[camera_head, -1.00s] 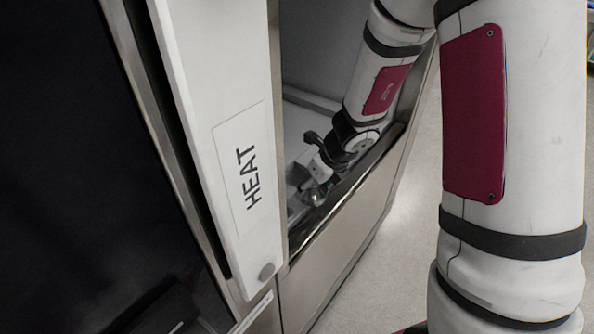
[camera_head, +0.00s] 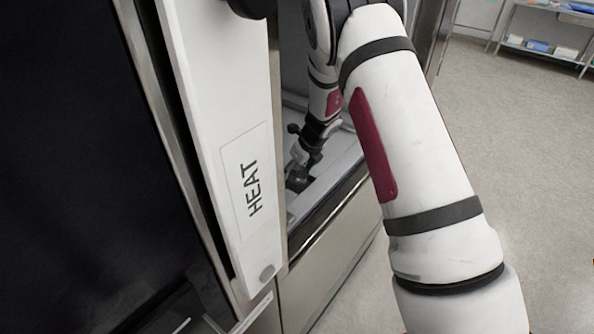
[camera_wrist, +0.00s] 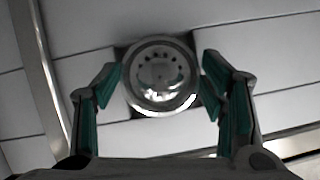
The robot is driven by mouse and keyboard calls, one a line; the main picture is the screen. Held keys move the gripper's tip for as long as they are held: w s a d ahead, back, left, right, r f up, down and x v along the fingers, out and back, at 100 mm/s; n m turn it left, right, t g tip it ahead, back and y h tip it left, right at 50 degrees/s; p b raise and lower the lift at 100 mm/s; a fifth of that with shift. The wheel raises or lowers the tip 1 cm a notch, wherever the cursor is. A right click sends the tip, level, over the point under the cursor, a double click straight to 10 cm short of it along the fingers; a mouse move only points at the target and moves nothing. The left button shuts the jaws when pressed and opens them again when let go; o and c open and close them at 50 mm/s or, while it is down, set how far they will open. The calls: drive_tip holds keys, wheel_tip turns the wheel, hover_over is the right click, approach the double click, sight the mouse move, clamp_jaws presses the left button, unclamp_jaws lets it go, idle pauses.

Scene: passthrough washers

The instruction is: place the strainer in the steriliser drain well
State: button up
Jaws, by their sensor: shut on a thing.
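The strainer (camera_wrist: 160,88) is a round shiny metal cup with a ring of small dark holes, in the middle of the wrist view. My gripper (camera_wrist: 161,70) is shut on it, with a green-padded finger at each side. Behind the strainer, a dark square recess, seemingly the drain well (camera_wrist: 193,48), shows at its edges; the strainer covers most of it. I cannot tell how high the strainer is above it. In the head view my gripper (camera_head: 298,178) is low inside the steriliser (camera_head: 345,162), and the strainer cannot be made out there.
The white panel marked HEAT (camera_head: 255,225) stands close at the left of my arm and hides part of the steriliser's inside. A steel front wall (camera_head: 325,250) bounds the chamber on the near side. Open floor (camera_head: 510,140) lies to the right.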

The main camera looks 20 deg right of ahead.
drive_tip(key=shift+f, duration=0.55)
drive_tip(key=shift+f, duration=0.1)
drive_tip(key=shift+f+b, duration=0.3)
drive_tip(key=shift+f, duration=0.05)
drive_tip(key=shift+f, duration=0.15)
drive_tip(key=o, duration=1.2)
